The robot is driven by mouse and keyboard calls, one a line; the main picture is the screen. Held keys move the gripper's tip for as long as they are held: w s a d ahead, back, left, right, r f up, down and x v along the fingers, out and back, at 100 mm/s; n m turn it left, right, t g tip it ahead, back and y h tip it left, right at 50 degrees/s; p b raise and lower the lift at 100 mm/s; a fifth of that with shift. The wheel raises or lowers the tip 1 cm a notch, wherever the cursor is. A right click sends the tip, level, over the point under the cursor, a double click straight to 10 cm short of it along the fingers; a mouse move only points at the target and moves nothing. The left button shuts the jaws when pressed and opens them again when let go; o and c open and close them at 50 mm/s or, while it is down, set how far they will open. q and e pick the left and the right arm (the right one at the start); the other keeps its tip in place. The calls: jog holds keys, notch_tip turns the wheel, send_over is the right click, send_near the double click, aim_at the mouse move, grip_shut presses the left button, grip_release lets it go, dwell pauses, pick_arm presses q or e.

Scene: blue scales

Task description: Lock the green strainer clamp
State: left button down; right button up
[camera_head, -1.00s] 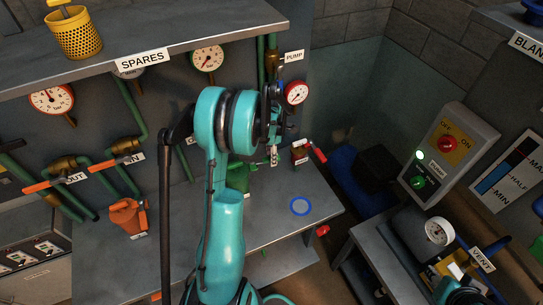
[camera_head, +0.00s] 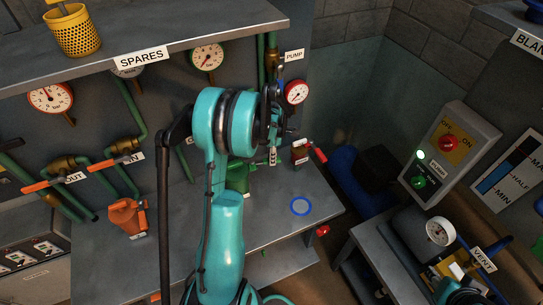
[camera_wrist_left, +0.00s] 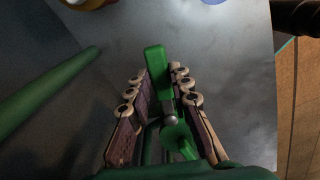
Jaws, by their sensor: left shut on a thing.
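The green strainer (camera_head: 238,177) stands on the grey bench, partly hidden behind my left arm. Its green clamp lever (camera_wrist_left: 155,72) shows in the left wrist view, upright in the picture between the two fingers. My left gripper (camera_head: 272,157) is beside the strainer at its upper right. In the left wrist view my left gripper (camera_wrist_left: 160,95) is shut on the clamp lever, with finger pads on both sides. The green clamp body (camera_wrist_left: 178,138) shows lower between the fingers. The clamp's latch is hard to make out.
A blue ring (camera_head: 301,206) lies on the bench to the right. A dark red container (camera_head: 299,153) stands behind it. Green pipes with gauges (camera_head: 208,57) line the wall. The front right of the bench is clear.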

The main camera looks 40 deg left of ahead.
pick_arm(q)
jog(key=s+d+m+b, duration=0.1)
jog(key=s+m+b, duration=0.3)
jog(key=s+m, duration=0.5)
jog(key=shift+d+m, duration=0.25)
jog(key=shift+m, duration=2.75)
jog(key=c, duration=1.4)
grip_release()
jog(key=shift+o, duration=0.2)
